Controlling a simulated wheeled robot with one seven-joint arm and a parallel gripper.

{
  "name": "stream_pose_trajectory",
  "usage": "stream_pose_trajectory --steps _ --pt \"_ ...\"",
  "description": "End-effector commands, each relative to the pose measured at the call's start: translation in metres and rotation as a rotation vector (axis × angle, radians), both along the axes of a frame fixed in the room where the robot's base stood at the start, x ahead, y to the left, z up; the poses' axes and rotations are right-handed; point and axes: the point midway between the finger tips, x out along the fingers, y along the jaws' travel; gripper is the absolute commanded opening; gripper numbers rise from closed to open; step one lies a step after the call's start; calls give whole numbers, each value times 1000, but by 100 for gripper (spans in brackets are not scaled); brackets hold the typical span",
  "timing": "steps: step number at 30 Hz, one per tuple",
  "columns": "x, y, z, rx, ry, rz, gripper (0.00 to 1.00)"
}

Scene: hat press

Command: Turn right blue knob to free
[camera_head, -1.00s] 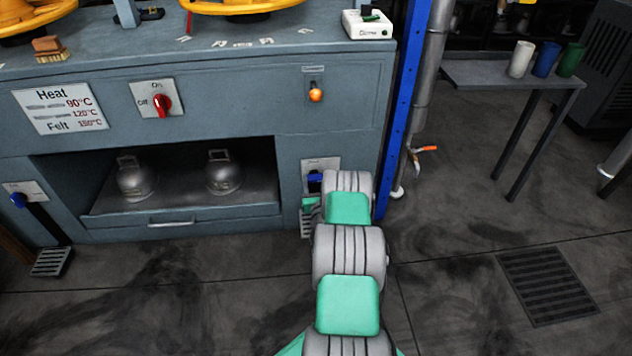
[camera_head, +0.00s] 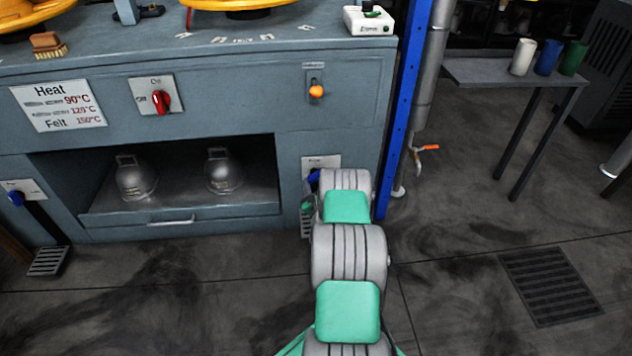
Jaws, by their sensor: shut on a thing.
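The right blue knob (camera_head: 313,179) sits on a pale label plate (camera_head: 322,161) at the lower right of the grey press cabinet. Only a tilted blue piece of it shows, just left of my arm. The plate's lettering is too small to read surely. My arm reaches up from the bottom of the picture to the knob. My gripper is at the knob, shut on it, but the fingers are mostly hidden behind my own arm links. Which mark the knob points to cannot be told.
The blue upright post (camera_head: 402,115) and a grey pipe stand close right of my arm. A red switch (camera_head: 161,101) and an orange lamp (camera_head: 316,91) are higher on the cabinet. A left blue knob (camera_head: 17,198) is at far left. Floor right of the post is open.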

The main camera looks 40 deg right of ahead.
Motion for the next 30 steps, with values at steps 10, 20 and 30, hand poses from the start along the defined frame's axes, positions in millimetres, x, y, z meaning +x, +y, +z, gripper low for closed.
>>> stream_pose_trajectory --steps 10,20,30 --pt "1 1 -2 -272 186 0 16" --pt "2 2 -3 -524 358 -1 16" --pt "2 3 -3 -717 491 -2 16"
